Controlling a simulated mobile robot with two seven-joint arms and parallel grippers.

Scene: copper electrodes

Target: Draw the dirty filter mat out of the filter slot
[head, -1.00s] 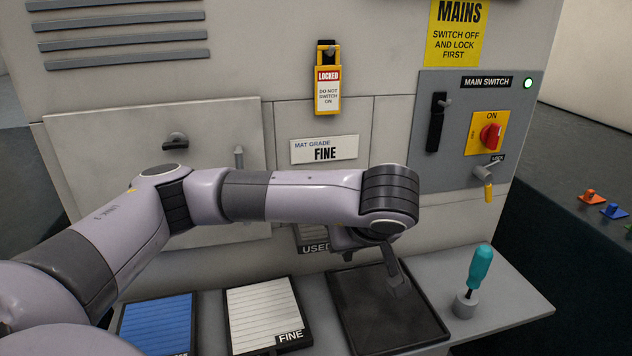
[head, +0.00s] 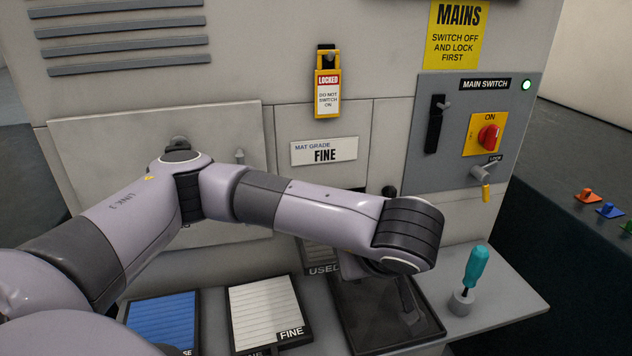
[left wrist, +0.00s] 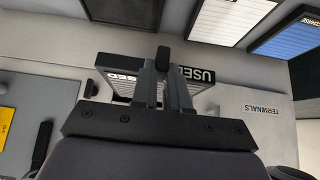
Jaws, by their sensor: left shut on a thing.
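The dirty filter mat, a dark-framed, pale ribbed panel marked USED, shows partly behind my left wrist in the head view (head: 320,257). In the left wrist view the mat (left wrist: 118,85) lies across my fingers. My left gripper (left wrist: 163,68) is shut on the mat at its dark tab. In the head view my left forearm and wrist hide the fingers and most of the mat. The filter slot is hidden behind my arm, so I cannot tell whether the mat's far end is still inside it. My right gripper is out of view.
An empty black tray (head: 375,342) lies on the shelf below my wrist. The FINE mat (head: 262,308) and a blue mat (head: 163,318) lie to its left. A teal screwdriver (head: 475,268) stands upright at right. The main switch (head: 489,137) is on the panel above.

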